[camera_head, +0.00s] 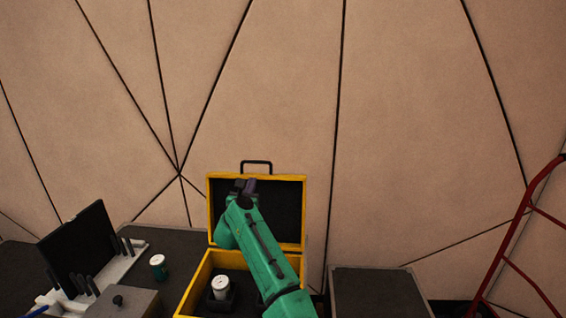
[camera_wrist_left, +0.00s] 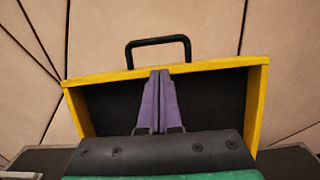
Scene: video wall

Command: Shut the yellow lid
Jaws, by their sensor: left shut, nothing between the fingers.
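The yellow lid (camera_head: 304,210) stands open and upright at the back of the yellow case, its dark inside facing me and a black handle on its top edge. In the left wrist view the lid (camera_wrist_left: 257,100) fills the middle. My left gripper (camera_head: 249,185) is in front of the lid's upper left part, shut and empty. Its purple fingers show in the left wrist view (camera_wrist_left: 159,76), with the tips near the lid's top edge; I cannot tell whether they touch. The case bottom (camera_head: 193,290) is partly hidden by my green arm. My right gripper is not in view.
A white-topped gauge-like object (camera_head: 221,283) sits inside the case. Left of it are a small teal can (camera_head: 158,266), a grey box with a knob (camera_head: 122,304) and a white rack with a black panel (camera_head: 78,246). A red metal frame (camera_head: 520,222) stands at right.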

